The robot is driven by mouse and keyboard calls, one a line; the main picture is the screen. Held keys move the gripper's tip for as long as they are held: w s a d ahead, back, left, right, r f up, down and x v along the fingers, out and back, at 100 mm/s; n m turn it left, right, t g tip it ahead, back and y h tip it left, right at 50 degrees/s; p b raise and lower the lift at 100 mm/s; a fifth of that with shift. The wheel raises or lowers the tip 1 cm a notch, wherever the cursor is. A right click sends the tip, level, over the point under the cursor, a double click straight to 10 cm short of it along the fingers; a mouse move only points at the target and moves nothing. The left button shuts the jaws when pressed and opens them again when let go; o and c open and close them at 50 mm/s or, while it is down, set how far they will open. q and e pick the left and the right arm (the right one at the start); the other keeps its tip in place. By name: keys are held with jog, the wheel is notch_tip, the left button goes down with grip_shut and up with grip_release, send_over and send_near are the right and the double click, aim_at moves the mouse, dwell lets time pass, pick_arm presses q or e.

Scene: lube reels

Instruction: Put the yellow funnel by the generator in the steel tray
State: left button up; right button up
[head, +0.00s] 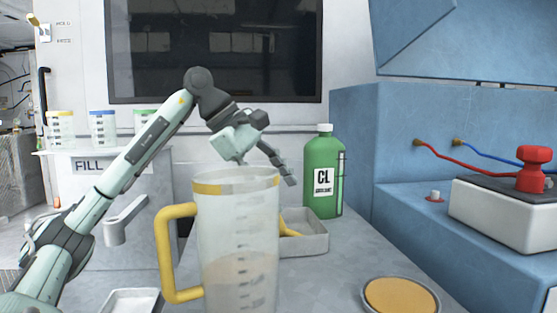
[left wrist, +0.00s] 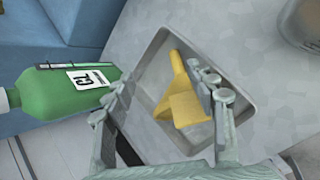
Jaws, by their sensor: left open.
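The yellow funnel (left wrist: 181,97) lies tilted inside a shallow grey steel-looking tray (left wrist: 243,122), as the left wrist view shows. In the head view the funnel (head: 287,228) and tray (head: 314,244) are partly hidden behind a large clear jug. My left gripper (head: 266,170) is open above and behind the jug. In the left wrist view its fingers (left wrist: 170,92) are spread over the tray, one near the funnel and one toward the green bottle. It holds nothing; whether a finger touches the funnel I cannot tell. My right gripper is not in view.
The measuring jug (head: 238,235) with a yellow handle stands in front. A green bottle (head: 322,172) stands beside the tray. A round yellow-topped dish (head: 400,295) is front right, a pale tray (head: 131,301) front left. A blue cabinet (head: 355,135) bounds the right.

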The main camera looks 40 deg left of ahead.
pick_arm(q)
notch_tip(320, 180, up, 9)
dwell(0.6)
jog(key=shift+s, duration=0.1)
dwell(0.6)
